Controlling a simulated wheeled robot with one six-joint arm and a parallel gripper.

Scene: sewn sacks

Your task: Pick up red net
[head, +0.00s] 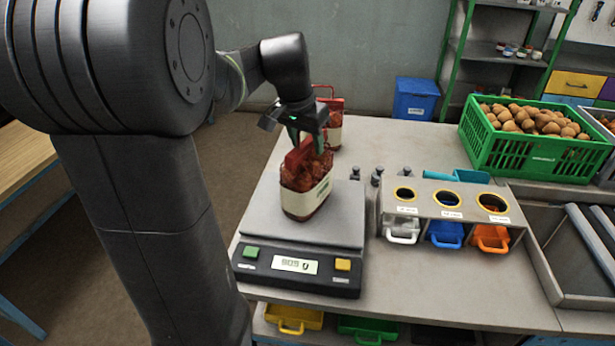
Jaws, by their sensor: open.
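A red net (304,184) of brownish produce with a cream label band stands upright on the grey scale (343,225). My gripper (307,138) is at the top of this net, with its open fingers around or beside the upper red mesh; I cannot tell whether they touch it. A second red net (334,131) with a pale band stands on the table behind, partly hidden by my gripper.
A sorting stand (452,205) with three round holes and white, blue and orange scoops is right of the scale. A green crate (538,150) of potatoes is at the back right. A blue bin (414,100) stands behind the table. The table between scale and crate is partly clear.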

